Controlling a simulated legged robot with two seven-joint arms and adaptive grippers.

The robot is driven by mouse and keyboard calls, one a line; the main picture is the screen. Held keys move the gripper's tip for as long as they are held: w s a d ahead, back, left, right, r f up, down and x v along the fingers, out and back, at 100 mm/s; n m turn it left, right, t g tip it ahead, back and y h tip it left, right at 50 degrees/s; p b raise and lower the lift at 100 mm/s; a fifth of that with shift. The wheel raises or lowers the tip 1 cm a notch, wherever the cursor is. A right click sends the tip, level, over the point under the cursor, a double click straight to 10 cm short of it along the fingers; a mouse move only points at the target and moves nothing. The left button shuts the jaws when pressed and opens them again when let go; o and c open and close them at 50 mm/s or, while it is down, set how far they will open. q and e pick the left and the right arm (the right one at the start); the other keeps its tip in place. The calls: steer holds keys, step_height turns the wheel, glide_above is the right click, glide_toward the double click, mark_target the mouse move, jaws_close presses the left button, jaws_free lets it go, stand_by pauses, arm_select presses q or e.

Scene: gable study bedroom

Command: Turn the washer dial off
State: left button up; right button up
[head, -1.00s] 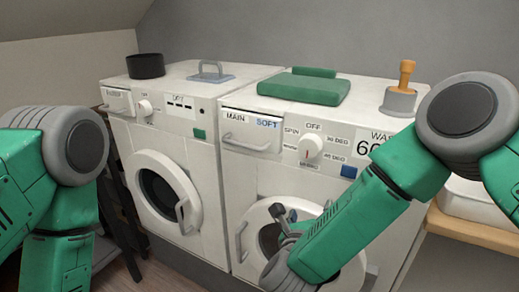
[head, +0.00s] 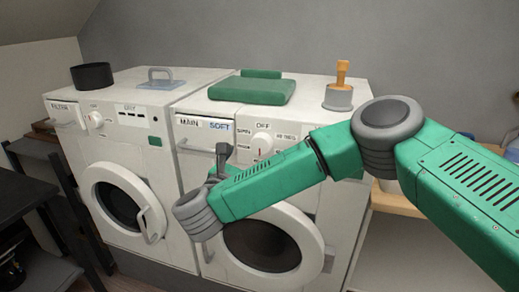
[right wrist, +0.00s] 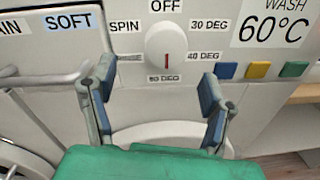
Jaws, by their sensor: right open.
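The washer (head: 190,165) is the right-hand white machine, with a "WASH 60°C" label in the right wrist view. Its white round dial (head: 263,147) sits under the word OFF. My right gripper (head: 222,152) is open and empty, in front of the panel left of the dial in the head view. In the right wrist view its fingers (right wrist: 153,85) stand apart, below and to either side of the dial. My left gripper is out of view.
A drawer handle (right wrist: 45,78) is close to the left finger. Blue, yellow and green buttons (right wrist: 259,70) lie right of the right finger. A second machine (head: 100,150) with its own dial stands left. A wooden shelf (head: 395,200) is at right.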

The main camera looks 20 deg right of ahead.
mark_target(259, 145)
steer(key=shift+w+d+f, duration=0.2)
steer(key=shift+w+d, duration=0.1)
steer(key=shift+d, duration=0.1)
steer(key=shift+w+d+h+b, duration=0.3)
steer(key=shift+w+d+b, duration=0.6)
steer(key=shift+b, duration=0.3)
steer(key=x, duration=0.3)
steer(key=shift+w+d+r, duration=0.1)
steer(key=shift+d+r, duration=0.1)
steer(key=shift+r, duration=0.15)
steer(key=shift+w+d, duration=0.15)
steer(key=shift+d, duration=0.15)
steer(key=shift+a, duration=0.2)
steer(key=shift+a, duration=0.1)
steer(key=c, duration=1.2)
